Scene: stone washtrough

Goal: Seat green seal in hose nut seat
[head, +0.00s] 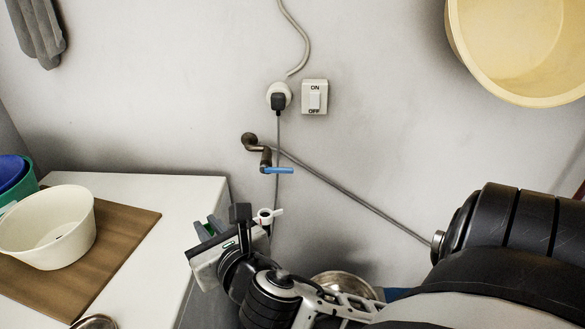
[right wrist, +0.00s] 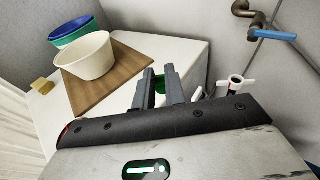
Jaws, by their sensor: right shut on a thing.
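My right gripper (head: 211,228) is at the lower middle of the head view, near the right edge of the white counter. In the right wrist view its two grey fingers (right wrist: 161,76) are shut on a green piece (right wrist: 160,86), apparently the green seal, mostly hidden between them. A white winged fitting (head: 265,214), apparently the hose nut, is just right of my gripper in the head view. It also shows in the right wrist view (right wrist: 236,82), right of the fingers, with a dark opening. The seal is apart from it. My left gripper is not in view.
A blue-handled tap (head: 278,170) sticks out from the wall above the fitting. A cream bowl (head: 48,228) stands on a brown board (head: 118,240) on the white counter (head: 180,188). A yellow basin (head: 520,55) hangs at upper right. A metal bowl (head: 345,283) is partly behind my arm.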

